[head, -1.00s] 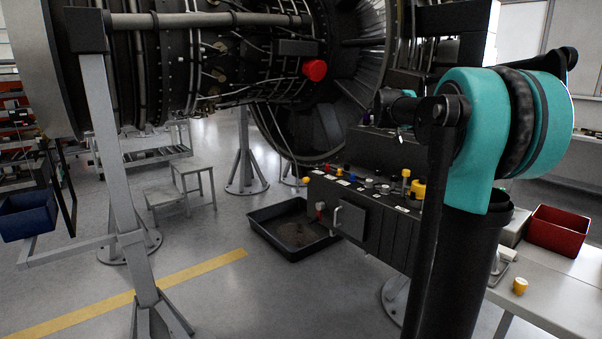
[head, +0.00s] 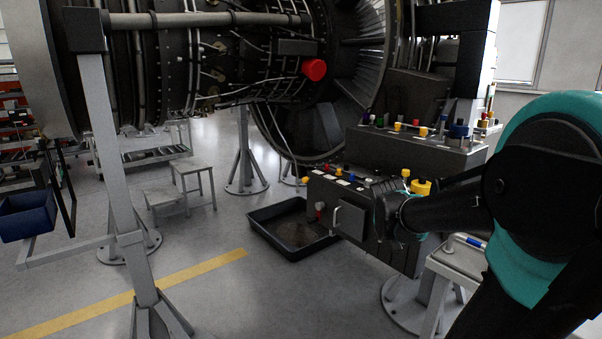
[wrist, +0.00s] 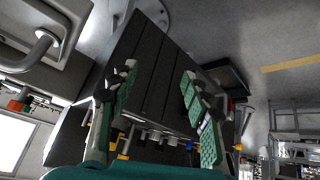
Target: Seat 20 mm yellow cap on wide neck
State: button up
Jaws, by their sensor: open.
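My gripper (wrist: 160,78) is open in the wrist view, its two green-padded fingers spread with nothing seen between them. Behind the fingers is the dark front of the bench unit. In the head view my arm reaches left across this unit (head: 345,222), and the fingers there are hard to make out. A wide yellow piece (head: 420,187) and a smaller yellow-topped piece (head: 405,173) stand on the unit beside my wrist. I cannot tell which fitting is the wide neck. No loose yellow cap shows on the right-hand table, much of which my arm hides.
A higher dark block (head: 430,150) carries several coloured fittings close behind my arm. A black tray (head: 268,243) lies on the floor left of the unit. The engine with a red cap (head: 314,69) stands behind. Open floor lies to the left.

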jog(key=s+a+f+n+g+y, duration=0.1)
jog(key=s+a+f, duration=0.3)
jog(key=s, duration=0.5)
jog(key=s+a+f+n+g+y, duration=0.1)
jog(key=s+a+f, duration=0.3)
jog(key=s+f, duration=0.5)
jog(key=shift+f+n+y, duration=0.3)
jog(key=shift+n+y, duration=0.4)
jog(key=shift+w, duration=0.1)
